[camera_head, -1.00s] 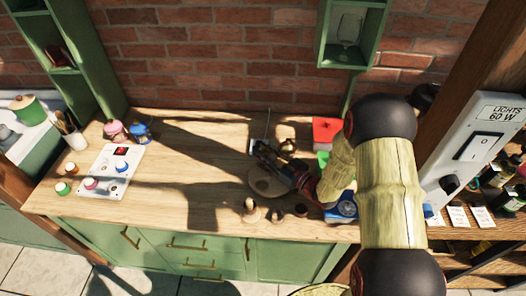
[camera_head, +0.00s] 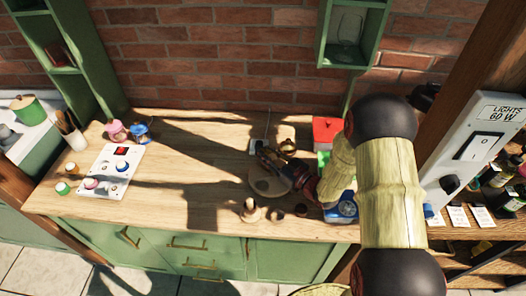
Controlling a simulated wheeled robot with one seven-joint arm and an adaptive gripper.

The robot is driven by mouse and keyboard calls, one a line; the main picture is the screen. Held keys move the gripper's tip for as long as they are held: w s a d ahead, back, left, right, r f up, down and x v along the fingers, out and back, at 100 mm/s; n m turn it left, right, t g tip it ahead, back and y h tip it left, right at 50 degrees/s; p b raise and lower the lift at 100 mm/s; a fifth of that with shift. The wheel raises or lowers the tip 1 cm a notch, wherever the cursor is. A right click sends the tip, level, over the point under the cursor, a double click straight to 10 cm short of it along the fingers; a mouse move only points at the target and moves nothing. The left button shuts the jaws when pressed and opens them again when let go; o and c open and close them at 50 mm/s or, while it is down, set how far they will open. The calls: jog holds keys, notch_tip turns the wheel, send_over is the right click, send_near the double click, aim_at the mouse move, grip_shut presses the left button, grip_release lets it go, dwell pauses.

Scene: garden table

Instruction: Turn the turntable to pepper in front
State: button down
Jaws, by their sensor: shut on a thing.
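The round wooden turntable (camera_head: 262,187) lies on the worktop right of centre, partly covered by my arm and its shadow. My gripper (camera_head: 267,158) reaches in from the right over the turntable's far side. It is shut on what looks like a part of the turntable; the exact grip point is too small and dark to tell. I cannot make out the pepper or any labels on the turntable.
Small jars (camera_head: 250,210) stand just in front of the turntable. A red box (camera_head: 325,129) and a blue item (camera_head: 344,208) are to the right. A white button panel (camera_head: 108,172) lies on the left. The worktop between is clear.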

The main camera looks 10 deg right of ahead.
jog(key=shift+n+y, duration=0.3)
jog(key=shift+y, duration=0.1)
jog(key=shift+s+a+n+g+y, duration=0.2)
jog(key=shift+s+n+g+y, duration=0.05)
jog(key=shift+n+g+y, duration=0.7)
jog(key=shift+s+a+n+g+y, duration=0.25)
jog(key=shift+n+g+y, duration=0.45)
jog(key=shift+g, duration=0.35)
jog(key=shift+s+a+n+g+y, duration=0.2)
jog(key=shift+n+g+y, duration=0.65)
jog(key=shift+g, duration=0.15)
jog(key=shift+s+n+g+y, duration=0.15)
jog(key=shift+n+g+y, duration=0.15)
jog(key=shift+g, duration=0.3)
jog(key=c, duration=1.6)
grip_release()
jog(key=shift+c, duration=0.2)
jog(key=shift+a, duration=0.1)
notch_tip(320, 180, up, 10)
